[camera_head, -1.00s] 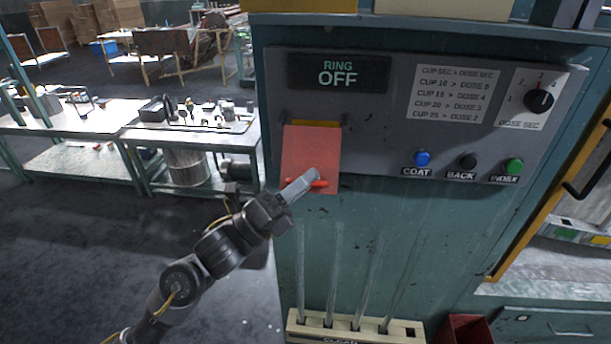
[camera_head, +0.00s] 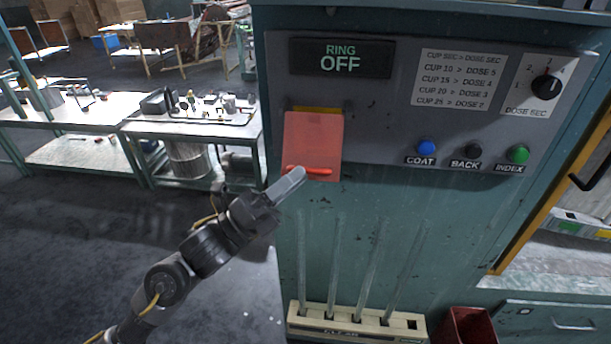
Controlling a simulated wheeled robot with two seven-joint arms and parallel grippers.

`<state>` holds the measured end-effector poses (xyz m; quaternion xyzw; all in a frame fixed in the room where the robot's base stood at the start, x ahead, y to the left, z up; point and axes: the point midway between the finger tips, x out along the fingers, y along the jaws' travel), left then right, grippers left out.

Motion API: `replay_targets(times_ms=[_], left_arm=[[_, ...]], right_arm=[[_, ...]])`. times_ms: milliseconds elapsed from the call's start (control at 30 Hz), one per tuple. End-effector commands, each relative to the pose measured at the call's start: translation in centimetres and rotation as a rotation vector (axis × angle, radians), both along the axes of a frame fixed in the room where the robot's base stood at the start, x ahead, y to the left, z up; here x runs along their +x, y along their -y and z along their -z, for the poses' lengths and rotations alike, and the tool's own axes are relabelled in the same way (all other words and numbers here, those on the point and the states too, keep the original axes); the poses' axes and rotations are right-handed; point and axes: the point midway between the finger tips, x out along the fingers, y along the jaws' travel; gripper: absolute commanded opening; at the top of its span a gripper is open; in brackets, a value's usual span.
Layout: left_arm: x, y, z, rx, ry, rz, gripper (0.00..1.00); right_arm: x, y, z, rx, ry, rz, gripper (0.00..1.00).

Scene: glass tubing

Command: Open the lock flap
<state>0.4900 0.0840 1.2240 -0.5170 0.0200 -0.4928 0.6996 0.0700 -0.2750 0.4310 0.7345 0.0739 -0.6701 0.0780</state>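The lock flap (camera_head: 314,140) is a red, slightly see-through panel. It hangs down under a yellow strip on the grey control panel, below the "RING OFF" display. A brighter red bar (camera_head: 310,171) runs along its lower part. My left gripper (camera_head: 289,183) comes from the lower left, its fingertips just below and left of the red bar. Its fingers look close together in this side-on view, and I see nothing between them. I cannot tell whether they touch the flap. My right gripper is not in view.
The green cabinet carries a dose knob (camera_head: 546,86) and blue, black and green buttons (camera_head: 519,153) to the right. Upright glass tubes (camera_head: 372,265) stand in a cream rack (camera_head: 300,322) below the flap. A red bin (camera_head: 468,328) stands right of the rack. Workbenches are behind at left.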

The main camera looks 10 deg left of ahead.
Motion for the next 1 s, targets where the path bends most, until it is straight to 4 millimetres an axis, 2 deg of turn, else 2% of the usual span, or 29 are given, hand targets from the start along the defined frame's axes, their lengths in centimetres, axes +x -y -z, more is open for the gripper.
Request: replay_targets(times_ms=[33,200,400,533,767,867,967,1000], left_arm=[[-0.5,-0.9,1.3,0.003,-0.001,-0.003,0.20],[-2.3,-3.2,2.8,0.003,-0.001,0.000,0.20],[-3.5,-4.9,3.7,0.002,-0.001,0.000,0.20],[-3.8,-5.3,3.7,0.000,0.000,0.000,0.20],[-3.8,-5.3,3.6,-0.001,-0.001,0.000,0.20],[-3.8,-5.3,3.3,0.000,0.007,0.000,0.32],[-3.5,-5.4,1.3,0.007,0.060,-0.001,0.33],[-3.3,-5.4,-0.1,0.017,0.096,0.000,0.33]], right_arm=[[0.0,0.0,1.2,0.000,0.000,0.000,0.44],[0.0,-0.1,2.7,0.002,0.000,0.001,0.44],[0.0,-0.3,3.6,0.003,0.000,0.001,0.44],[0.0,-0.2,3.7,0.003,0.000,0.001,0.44],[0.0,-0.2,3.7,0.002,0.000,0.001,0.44],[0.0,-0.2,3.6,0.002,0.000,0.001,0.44],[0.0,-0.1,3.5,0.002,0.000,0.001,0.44],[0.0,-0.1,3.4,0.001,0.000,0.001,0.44]])
